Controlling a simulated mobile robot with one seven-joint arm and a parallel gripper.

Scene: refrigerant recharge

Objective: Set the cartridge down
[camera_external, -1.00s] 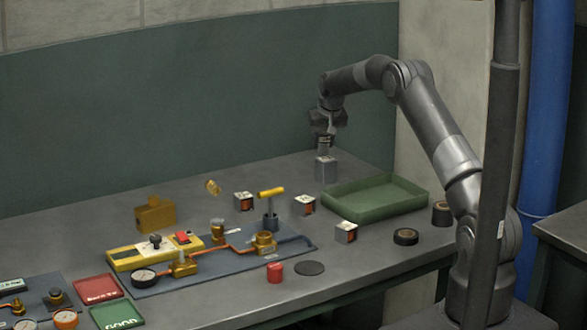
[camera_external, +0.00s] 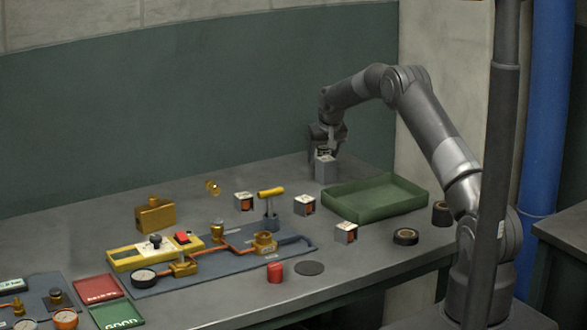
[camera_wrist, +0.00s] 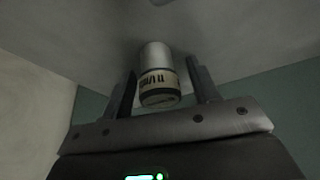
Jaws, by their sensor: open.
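The cartridge (camera_wrist: 158,75) is a pale cylinder with a dark-marked label band and a dark-rimmed end, seen in the wrist view between the two fingers of my gripper (camera_wrist: 161,66). Dark gaps show on both sides, so the fingers stand apart from it. In the external view my gripper (camera_external: 325,146) points down directly over a small grey block (camera_external: 326,170) at the back of the bench. The cartridge is mostly hidden there by the fingers, and I cannot tell how it meets the block.
A green tray (camera_external: 375,211) lies right of the block. Small white boxes (camera_external: 245,202) stand on the bench (camera_external: 185,290). A blue board (camera_external: 200,270) with pipes and a gauge lies left of centre. Two dark rolls (camera_external: 405,237) sit near the right edge.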

